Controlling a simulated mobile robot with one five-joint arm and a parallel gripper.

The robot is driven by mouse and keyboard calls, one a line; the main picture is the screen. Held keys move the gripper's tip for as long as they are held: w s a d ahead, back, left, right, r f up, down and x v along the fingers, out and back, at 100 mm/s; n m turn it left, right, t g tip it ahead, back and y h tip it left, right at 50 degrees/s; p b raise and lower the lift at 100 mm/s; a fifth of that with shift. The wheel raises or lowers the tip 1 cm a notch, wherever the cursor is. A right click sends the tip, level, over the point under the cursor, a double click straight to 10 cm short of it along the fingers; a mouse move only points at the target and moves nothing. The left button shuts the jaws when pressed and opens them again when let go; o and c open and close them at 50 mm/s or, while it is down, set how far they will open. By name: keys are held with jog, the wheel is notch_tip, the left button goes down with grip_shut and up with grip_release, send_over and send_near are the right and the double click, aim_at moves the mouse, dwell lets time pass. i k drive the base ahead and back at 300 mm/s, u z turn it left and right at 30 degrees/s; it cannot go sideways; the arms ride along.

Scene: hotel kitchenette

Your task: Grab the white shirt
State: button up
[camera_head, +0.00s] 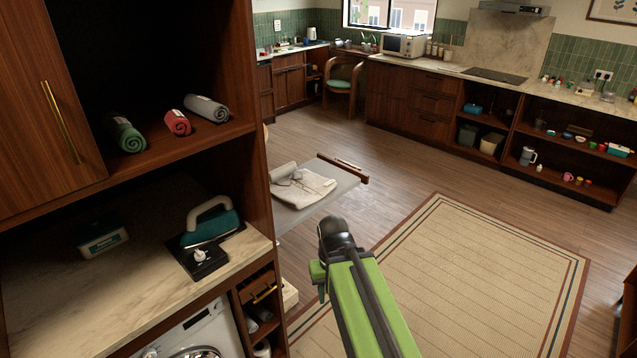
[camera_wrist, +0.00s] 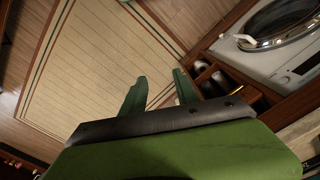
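A white shirt (camera_head: 308,186), loosely folded, lies on a grey pull-out ironing board (camera_head: 343,178) beside the tall wooden cabinet in the head view. It is not seen in the wrist view. My green arm reaches up from the bottom of the head view, its black end joint just in front of and to the right of the board. In the wrist view my gripper (camera_wrist: 160,88) has its two green fingers apart with nothing between them. The gripper points down toward the floor, apart from the shirt. The fingers are hardly seen in the head view.
A teal iron (camera_head: 211,227) stands on the marble counter (camera_head: 60,285) at left, above a washing machine (camera_head: 205,335). Rolled towels (camera_head: 178,123) lie on the shelf above. A beige rug (camera_head: 480,270) covers the open floor to the right.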

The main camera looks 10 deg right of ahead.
aim_at(300, 189)
jog(key=z, duration=1.5)
jog(key=i, duration=4.15)
jog(key=u, duration=0.55)
jog(key=k, duration=0.15)
jog(key=u, duration=3.5)
